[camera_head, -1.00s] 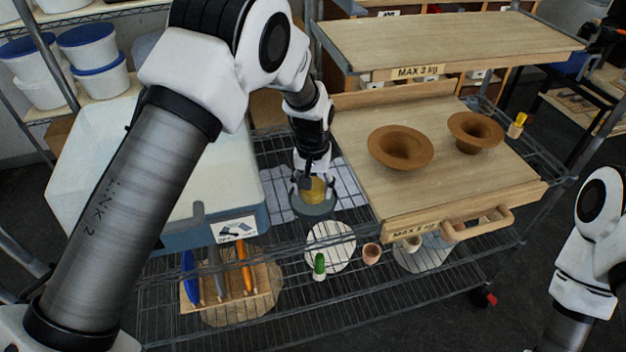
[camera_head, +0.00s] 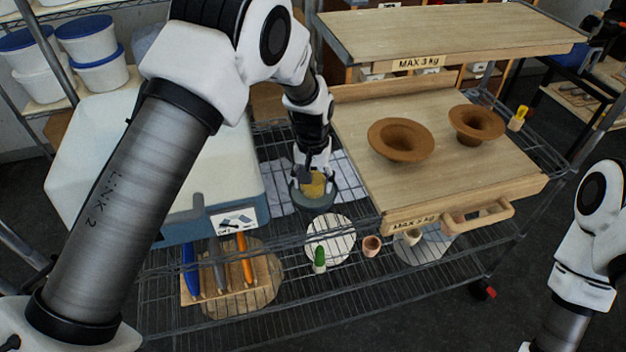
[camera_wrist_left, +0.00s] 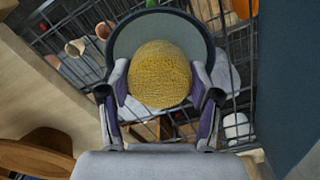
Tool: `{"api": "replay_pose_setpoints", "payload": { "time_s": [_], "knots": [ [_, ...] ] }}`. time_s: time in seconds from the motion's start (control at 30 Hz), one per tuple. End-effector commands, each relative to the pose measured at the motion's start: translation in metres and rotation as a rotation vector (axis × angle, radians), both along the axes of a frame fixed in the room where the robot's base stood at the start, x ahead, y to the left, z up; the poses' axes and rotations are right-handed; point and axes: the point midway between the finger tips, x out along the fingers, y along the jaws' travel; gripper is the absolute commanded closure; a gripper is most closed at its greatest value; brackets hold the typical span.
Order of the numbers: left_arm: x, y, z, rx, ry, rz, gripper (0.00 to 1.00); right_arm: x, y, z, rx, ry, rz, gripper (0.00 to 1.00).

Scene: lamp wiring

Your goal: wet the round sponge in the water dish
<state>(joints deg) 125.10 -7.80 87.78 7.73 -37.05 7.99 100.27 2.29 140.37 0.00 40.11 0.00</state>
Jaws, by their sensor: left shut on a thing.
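The round yellow sponge (camera_head: 314,184) is between the fingers of my left gripper (camera_head: 314,190), which is shut on it. The sponge also shows large in the left wrist view (camera_wrist_left: 160,74), with a finger on each side. The round grey water dish (camera_head: 314,206) stands on the wire shelf right below the sponge. In the left wrist view the dish rim (camera_wrist_left: 204,36) curves behind the sponge. I cannot tell whether the sponge touches the water. My right gripper is out of view; only part of that arm shows at the right edge.
A wooden board with two brown clay bowls (camera_head: 401,140) (camera_head: 476,124) lies right of the dish. A large white and blue bin (camera_head: 230,195) stands to its left. A rack of tools (camera_head: 225,283), a round white mat (camera_head: 330,240) and small pots (camera_head: 372,245) sit lower in front.

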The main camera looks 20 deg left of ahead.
Motion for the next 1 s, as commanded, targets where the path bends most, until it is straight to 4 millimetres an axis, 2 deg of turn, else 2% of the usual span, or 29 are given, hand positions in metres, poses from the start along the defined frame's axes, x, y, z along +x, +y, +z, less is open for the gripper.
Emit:
{"api": "replay_pose_setpoints", "payload": {
  "time_s": [1.0],
  "knots": [
    [-0.0001,0.0001,-0.0069,0.0,0.001,0.0,0.65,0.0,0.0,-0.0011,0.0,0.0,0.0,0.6]
  ]
}}
